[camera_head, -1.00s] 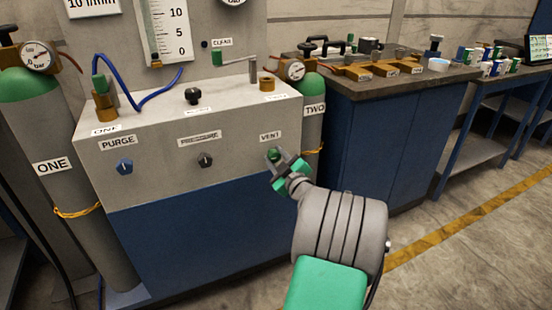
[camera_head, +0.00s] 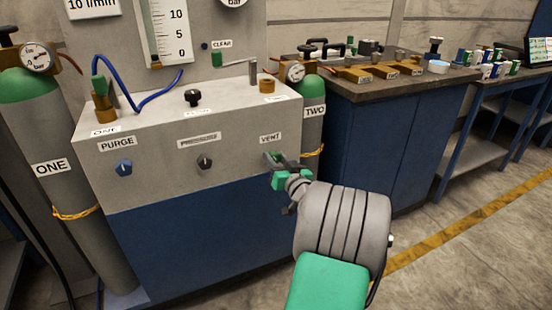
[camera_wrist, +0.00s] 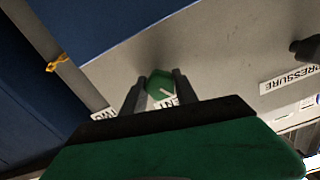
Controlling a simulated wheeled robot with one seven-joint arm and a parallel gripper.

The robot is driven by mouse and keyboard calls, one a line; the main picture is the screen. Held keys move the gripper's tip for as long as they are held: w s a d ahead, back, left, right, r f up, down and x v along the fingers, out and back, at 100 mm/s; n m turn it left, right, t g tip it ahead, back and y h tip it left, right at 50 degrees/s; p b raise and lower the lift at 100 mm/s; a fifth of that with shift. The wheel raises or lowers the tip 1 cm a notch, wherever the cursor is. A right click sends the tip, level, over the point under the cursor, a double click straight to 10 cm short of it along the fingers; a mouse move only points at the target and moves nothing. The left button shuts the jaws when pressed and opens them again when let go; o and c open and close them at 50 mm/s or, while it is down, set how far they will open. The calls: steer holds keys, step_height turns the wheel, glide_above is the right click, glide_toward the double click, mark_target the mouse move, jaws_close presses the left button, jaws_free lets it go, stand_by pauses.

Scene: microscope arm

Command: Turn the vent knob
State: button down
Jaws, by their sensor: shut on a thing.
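The vent knob is green with a pale pointer line. It shows in the wrist view (camera_wrist: 159,85) on the grey panel, between my two dark fingers. My gripper (camera_head: 272,158) is at the right end of the panel front, just below the VENT label (camera_head: 270,138), and is shut on the knob. In the head view my fingers and wrist hide most of the knob. In the wrist view my gripper (camera_wrist: 157,88) has one finger on each side of the knob, and the VENT label is partly covered.
The black pressure knob (camera_head: 204,162) and blue purge knob (camera_head: 123,167) are to the left on the same panel. Gas cylinder TWO (camera_head: 313,125) stands close behind the panel's right end. Open floor (camera_head: 450,240) lies to the right.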

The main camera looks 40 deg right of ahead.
steer(key=m+p, duration=0.2)
steer(key=m, duration=0.4)
steer(key=shift+m, duration=0.3)
stand_by(0.4)
steer(key=c, duration=0.9)
jaws_free()
steer(key=shift+c, duration=0.2)
steer(key=p+v, duration=0.1)
steer(key=v, duration=0.7)
steer(key=shift+w+r, duration=0.1)
steer(key=shift+r, duration=0.05)
